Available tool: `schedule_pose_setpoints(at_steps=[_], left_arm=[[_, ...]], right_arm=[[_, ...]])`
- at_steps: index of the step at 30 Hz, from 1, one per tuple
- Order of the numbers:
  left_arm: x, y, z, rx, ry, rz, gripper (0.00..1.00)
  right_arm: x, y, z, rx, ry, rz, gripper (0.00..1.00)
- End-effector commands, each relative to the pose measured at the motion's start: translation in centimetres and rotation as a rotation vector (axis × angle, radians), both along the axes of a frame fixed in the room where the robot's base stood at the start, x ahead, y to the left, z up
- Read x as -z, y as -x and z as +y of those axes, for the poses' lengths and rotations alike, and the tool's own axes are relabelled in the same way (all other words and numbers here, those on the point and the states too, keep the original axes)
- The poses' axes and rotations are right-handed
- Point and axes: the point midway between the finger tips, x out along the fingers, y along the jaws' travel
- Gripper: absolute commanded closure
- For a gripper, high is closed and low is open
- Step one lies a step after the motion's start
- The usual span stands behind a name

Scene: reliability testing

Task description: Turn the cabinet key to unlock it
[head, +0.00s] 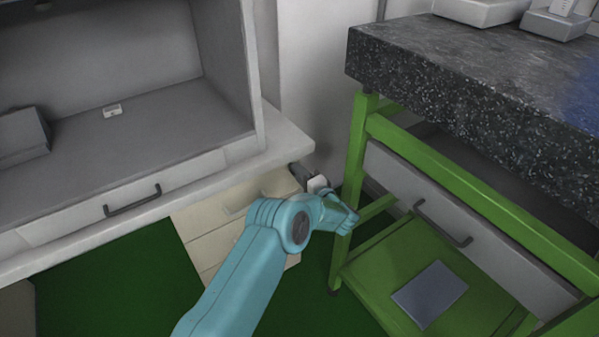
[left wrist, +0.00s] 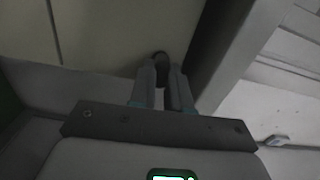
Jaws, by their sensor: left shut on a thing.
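The cream drawer cabinet (head: 215,238) stands under the grey-white bench at the centre left of the head view. Its pale front faces also show in the left wrist view (left wrist: 100,35). My left gripper (head: 309,178) reaches the cabinet's right end, just below the bench corner. In the left wrist view my two grey fingers (left wrist: 162,74) are shut on a small dark rounded thing, the key (left wrist: 161,58), against the cabinet front. Most of the key and any lock around it are hidden or too dark to make out. My right gripper is in neither view.
The bench's overhanging edge (head: 85,240) lies close above my left gripper. A green-framed table (head: 352,150) with a speckled dark top stands close on the right, a grey-blue flat thing (head: 430,293) on its lower shelf. Green floor (head: 100,295) is open at lower left.

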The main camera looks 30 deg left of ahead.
Motion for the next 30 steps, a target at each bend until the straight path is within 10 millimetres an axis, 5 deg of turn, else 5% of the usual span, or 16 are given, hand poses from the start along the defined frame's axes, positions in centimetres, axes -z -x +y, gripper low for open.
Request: schedule_pose_setpoints(at_steps=[21,22,24,30], left_arm=[[-0.45,-0.09,0.32,-0.002,-0.032,0.057,1.0],[-0.45,-0.09,0.32,-0.002,-0.032,0.057,0.77],[-0.43,-0.09,0.32,-0.002,-0.032,0.057,0.57],[-0.21,-0.05,0.16,-0.001,-0.029,0.06,0.57]], right_arm=[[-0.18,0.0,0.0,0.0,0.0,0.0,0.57],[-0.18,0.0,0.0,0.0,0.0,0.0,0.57],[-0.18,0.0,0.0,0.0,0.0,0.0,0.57],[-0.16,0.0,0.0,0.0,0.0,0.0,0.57]])
